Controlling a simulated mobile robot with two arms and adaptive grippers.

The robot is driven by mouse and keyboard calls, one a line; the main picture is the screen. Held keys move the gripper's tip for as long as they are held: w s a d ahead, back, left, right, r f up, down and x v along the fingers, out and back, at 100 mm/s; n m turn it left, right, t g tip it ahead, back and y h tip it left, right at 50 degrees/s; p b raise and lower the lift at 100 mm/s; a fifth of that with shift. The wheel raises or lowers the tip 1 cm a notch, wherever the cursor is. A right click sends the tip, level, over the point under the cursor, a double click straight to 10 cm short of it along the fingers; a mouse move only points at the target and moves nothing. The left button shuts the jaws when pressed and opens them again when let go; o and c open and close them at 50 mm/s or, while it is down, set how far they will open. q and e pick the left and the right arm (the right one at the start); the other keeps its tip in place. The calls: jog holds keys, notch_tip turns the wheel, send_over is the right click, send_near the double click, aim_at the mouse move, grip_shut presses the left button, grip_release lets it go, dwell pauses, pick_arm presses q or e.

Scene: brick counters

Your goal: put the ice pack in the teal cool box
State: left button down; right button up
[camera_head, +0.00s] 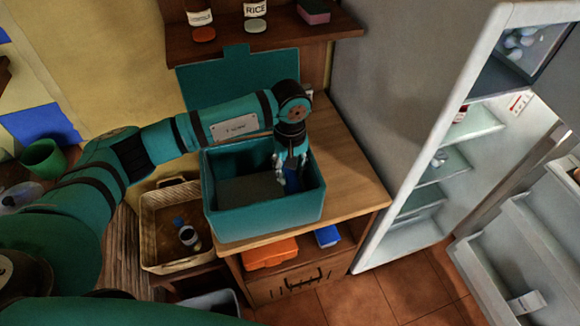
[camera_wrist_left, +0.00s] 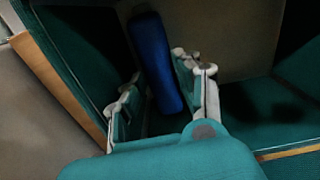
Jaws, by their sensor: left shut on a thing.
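The teal cool box (camera_head: 262,218) stands open on the wooden counter, its lid (camera_head: 215,80) raised at the back. My left gripper (camera_head: 291,178) reaches down inside the box near its right end. It is shut on the blue ice pack (camera_head: 292,180), which is partly hidden by the fingers. In the left wrist view the ice pack (camera_wrist_left: 156,62) lies between the two fingers (camera_wrist_left: 160,105), with the box's pale inner floor beyond it. I cannot tell whether it touches the floor. My right gripper is not in view.
A wicker basket (camera_head: 150,232) with a jar stands left of the box. A shelf (camera_head: 290,42) with jars is above. The fridge (camera_head: 425,150) stands open at right. An orange container (camera_head: 270,253) and a blue item (camera_head: 327,236) lie below the counter. Bare counter (camera_head: 350,175) is right of the box.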

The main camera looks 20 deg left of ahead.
pick_arm(q)
jog(key=shift+f, duration=0.1)
jog(key=c, duration=1.4)
grip_release()
jog(key=shift+o, duration=1.1)
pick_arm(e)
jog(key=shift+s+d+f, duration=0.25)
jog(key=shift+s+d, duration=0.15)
pick_arm(q)
jog(key=shift+r, duration=0.6)
notch_tip(320, 180, up, 11)
jog(key=b, duration=0.3)
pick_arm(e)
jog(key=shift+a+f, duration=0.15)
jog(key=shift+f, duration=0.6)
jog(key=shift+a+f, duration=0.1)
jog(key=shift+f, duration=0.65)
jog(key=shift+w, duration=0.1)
